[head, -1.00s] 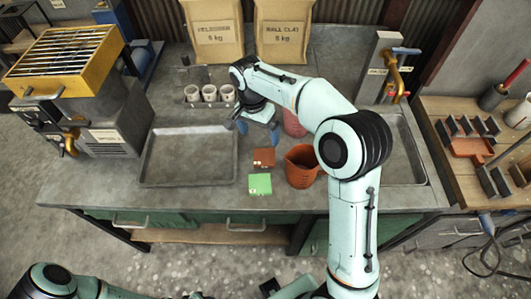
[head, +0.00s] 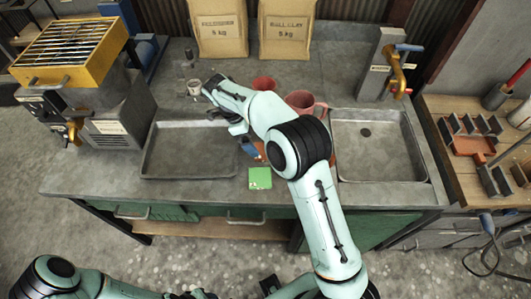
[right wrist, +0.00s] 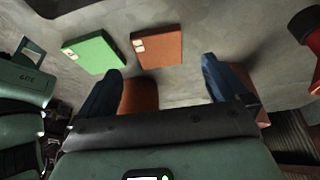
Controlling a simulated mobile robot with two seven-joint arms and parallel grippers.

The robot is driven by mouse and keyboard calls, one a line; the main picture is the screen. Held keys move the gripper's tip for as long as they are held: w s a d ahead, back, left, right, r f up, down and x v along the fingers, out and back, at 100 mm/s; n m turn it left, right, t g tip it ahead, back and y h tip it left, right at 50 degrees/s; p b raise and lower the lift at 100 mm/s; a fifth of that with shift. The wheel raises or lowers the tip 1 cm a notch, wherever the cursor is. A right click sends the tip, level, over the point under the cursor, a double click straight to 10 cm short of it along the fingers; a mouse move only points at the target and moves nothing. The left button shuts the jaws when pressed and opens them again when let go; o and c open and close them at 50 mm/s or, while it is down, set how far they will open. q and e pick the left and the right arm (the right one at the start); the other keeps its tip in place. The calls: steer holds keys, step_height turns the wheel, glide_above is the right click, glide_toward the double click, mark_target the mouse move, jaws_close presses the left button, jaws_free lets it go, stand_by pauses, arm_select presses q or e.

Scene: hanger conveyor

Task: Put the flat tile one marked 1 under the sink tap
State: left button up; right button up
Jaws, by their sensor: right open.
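In the head view a green flat tile (head: 260,178) lies on the bench right of the metal tray. A brown flat tile (right wrist: 157,46) lies beside the green tile (right wrist: 93,52) in the right wrist view; my arm mostly hides it in the head view. Each has a pale corner label, too small to read. My right gripper (right wrist: 160,88) is open above the bench, its blue fingers apart and short of both tiles. An orange-brown object (right wrist: 140,95) shows between them, not clearly gripped. The sink tap (head: 398,72) is above the empty-looking sink (head: 400,160). My left gripper is not in view.
The empty tray (head: 190,177) lies left of the tiles. A red cup (head: 263,83) and a pink mug (head: 305,103) stand behind my right arm. Two paper bags (head: 287,30) stand at the back. A yellow-topped kiln-like machine (head: 75,60) stands left.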

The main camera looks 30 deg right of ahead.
steer(key=shift+x, duration=3.15)
steer(key=shift+s, duration=0.15)
steer(key=shift+c, duration=0.3)
